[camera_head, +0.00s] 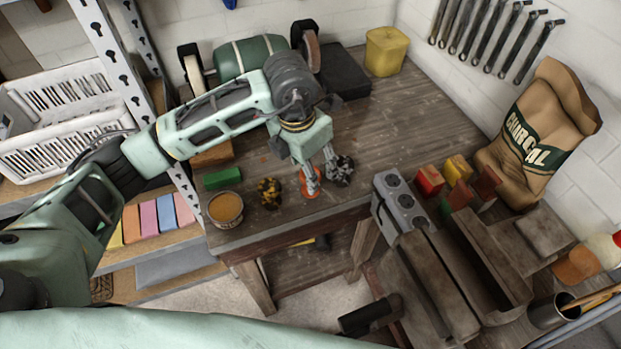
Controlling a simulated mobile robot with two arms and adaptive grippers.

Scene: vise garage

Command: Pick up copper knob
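My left gripper (320,172) points down over the front part of the wooden workbench (400,130). Its two fingers are apart, with no object clearly held between them. A small orange-red, copper-like knob (310,187) is at the left fingertip and is partly hidden by it; I cannot tell whether they touch. A dark grey, knobbly knob (343,171) lies just right of the right finger. A yellow and black knob (269,192) lies to the left, clear of the gripper. My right gripper is not in view.
An open round tin (226,209) and a green block (222,177) stand left of the knobs. The bench middle is clear.

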